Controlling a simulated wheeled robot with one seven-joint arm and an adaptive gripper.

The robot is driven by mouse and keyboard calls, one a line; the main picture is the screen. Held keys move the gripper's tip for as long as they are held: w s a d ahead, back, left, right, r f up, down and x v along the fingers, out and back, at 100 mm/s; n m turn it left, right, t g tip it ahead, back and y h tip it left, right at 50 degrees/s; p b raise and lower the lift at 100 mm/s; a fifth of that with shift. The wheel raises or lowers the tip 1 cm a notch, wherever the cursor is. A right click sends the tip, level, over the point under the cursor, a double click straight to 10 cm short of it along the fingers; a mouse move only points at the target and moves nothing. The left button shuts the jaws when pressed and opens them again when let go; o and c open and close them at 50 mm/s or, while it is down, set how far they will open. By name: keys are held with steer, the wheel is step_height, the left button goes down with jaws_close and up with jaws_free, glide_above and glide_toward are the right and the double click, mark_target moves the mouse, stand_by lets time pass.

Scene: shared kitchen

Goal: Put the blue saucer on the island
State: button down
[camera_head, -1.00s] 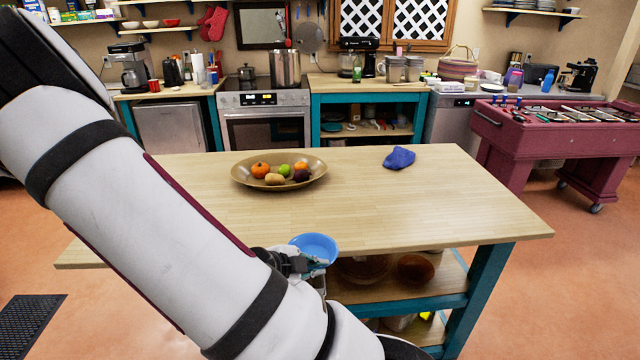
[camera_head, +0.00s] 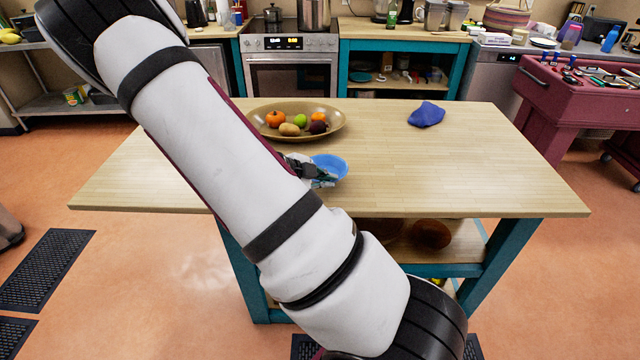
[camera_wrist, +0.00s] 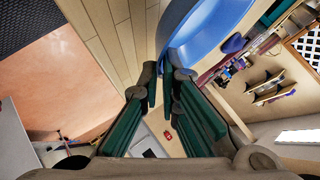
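The blue saucer (camera_head: 332,164) is over the front middle of the wooden island top (camera_head: 460,175). My gripper (camera_head: 318,178) is at its left front side, shut on its edge. In the wrist view the fingertips (camera_wrist: 160,82) close on the rim of the saucer (camera_wrist: 205,38), which appears tilted relative to the camera. I cannot tell whether the saucer touches the island top or is held above it. My arm hides the left middle part of the island.
A wide bowl of fruit (camera_head: 334,129) stands on the island behind the saucer. A crumpled dark blue cloth (camera_head: 426,114) lies at the back right. The island's right half is otherwise clear.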

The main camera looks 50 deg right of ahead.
steer(key=shift+w+d+f, duration=0.1)
steer(key=shift+w+d, duration=0.2)
steer(key=shift+w, duration=0.3)
steer(key=shift+w+d, duration=0.3)
steer(key=shift+w, duration=0.25)
steer(key=shift+w+d+f, duration=0.1)
steer(key=shift+w+f, duration=0.05)
steer(key=shift+f, duration=0.75)
steer(key=shift+w+f, duration=0.1)
steer(key=shift+f, duration=0.75)
steer(key=c, duration=1.8)
jaws_free()
